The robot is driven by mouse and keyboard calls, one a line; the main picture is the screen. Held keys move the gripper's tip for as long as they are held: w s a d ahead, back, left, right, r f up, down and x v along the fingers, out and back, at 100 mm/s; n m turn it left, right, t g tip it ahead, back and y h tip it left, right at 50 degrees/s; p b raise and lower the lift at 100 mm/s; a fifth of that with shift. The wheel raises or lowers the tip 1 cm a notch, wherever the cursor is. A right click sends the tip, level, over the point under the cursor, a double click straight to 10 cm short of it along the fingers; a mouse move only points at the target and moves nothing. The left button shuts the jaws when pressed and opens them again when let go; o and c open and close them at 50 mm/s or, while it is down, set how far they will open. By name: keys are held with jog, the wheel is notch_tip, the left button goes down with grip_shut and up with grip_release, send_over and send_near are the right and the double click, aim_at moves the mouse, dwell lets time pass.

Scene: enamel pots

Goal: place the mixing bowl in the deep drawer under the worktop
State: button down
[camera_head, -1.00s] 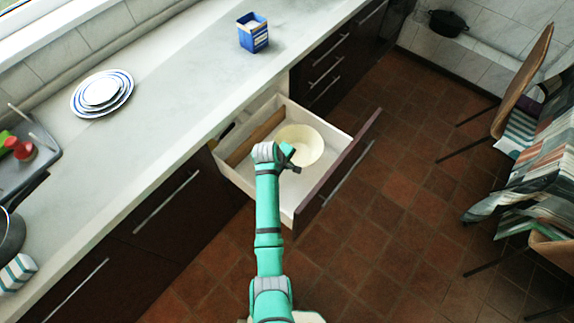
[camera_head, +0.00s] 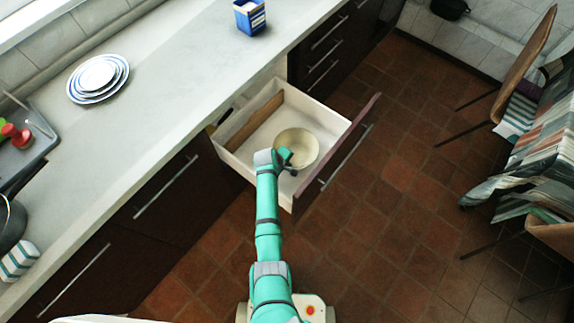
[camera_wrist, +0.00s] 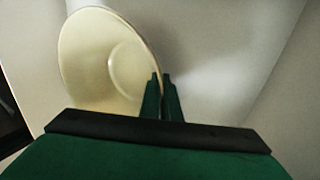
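The cream mixing bowl (camera_head: 299,141) is inside the open deep drawer (camera_head: 328,115), toward the drawer's front panel. My gripper (camera_head: 287,162) reaches down at the bowl's near side. In the wrist view, the narrow fingers of my gripper (camera_wrist: 161,97) are nearly together with the rim of the bowl (camera_wrist: 95,65) between them. The bowl looks tilted in that view. Whether its base touches the drawer floor cannot be told. The part of the bowl behind the gripper body is hidden.
The worktop (camera_head: 180,75) above holds stacked plates (camera_head: 98,77) and a blue box (camera_head: 250,16). Chairs (camera_head: 522,65) stand at the right; the tiled floor (camera_head: 400,170) between is clear.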

jog(key=shift+w+f, duration=0.1)
jog(key=shift+f, duration=0.1)
jog(key=c, duration=2)
grip_release()
jog(key=v, duration=1.2)
jog(key=shift+r, duration=0.15)
